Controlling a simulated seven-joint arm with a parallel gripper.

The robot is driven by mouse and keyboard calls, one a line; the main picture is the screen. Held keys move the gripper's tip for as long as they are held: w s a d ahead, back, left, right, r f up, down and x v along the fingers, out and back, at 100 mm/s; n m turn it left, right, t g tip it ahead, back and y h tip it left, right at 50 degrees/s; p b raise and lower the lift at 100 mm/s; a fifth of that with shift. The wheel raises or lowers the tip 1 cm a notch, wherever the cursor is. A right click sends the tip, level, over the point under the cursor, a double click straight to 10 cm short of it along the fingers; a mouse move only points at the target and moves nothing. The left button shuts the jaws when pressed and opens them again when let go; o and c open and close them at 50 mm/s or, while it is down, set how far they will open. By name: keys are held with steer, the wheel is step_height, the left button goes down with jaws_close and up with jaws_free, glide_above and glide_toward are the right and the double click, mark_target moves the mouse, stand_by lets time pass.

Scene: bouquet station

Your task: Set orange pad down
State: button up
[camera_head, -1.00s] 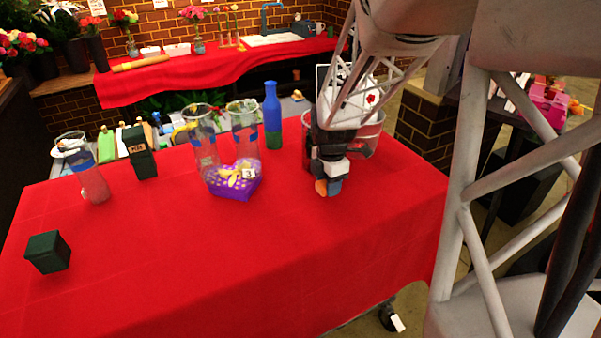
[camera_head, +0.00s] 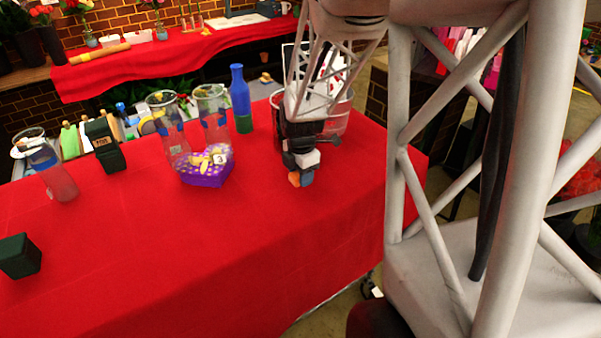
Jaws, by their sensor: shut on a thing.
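My gripper (camera_head: 301,163) points down over the right part of the red-covered table. It is shut on the orange pad (camera_head: 294,179), a small orange piece showing at the fingertips. A blue-grey fingertip (camera_head: 307,178) sits beside the pad. The gripper hides most of the pad. I cannot tell whether the pad touches the cloth.
A clear bucket (camera_head: 338,118) stands just behind my gripper. To the left are a purple heart-shaped box (camera_head: 205,178), a blue-green bottle (camera_head: 240,100) and tall glass vases (camera_head: 170,130). A dark green block (camera_head: 20,257) lies far left. The red cloth (camera_head: 200,265) in front is bare.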

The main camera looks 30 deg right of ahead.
steer(key=o, duration=0.9)
steer(key=shift+f, duration=0.1)
step_height(320, 180, up, 12)
steer(key=shift+r, duration=0.2)
stand_by(0.7)
steer(key=s+a+r+m+t, duration=0.1)
steer(key=s+a+r+m, duration=0.2)
steer(key=s+a+m, duration=0.6)
steer(key=s+a+r+m+t, duration=0.1)
steer(key=s+a+r+m, duration=0.1)
steer(key=s+a+m, duration=0.7)
steer(key=shift+s+a+r+t, duration=0.35)
steer(key=shift+s+a, duration=0.2)
steer(key=shift+s, duration=0.2)
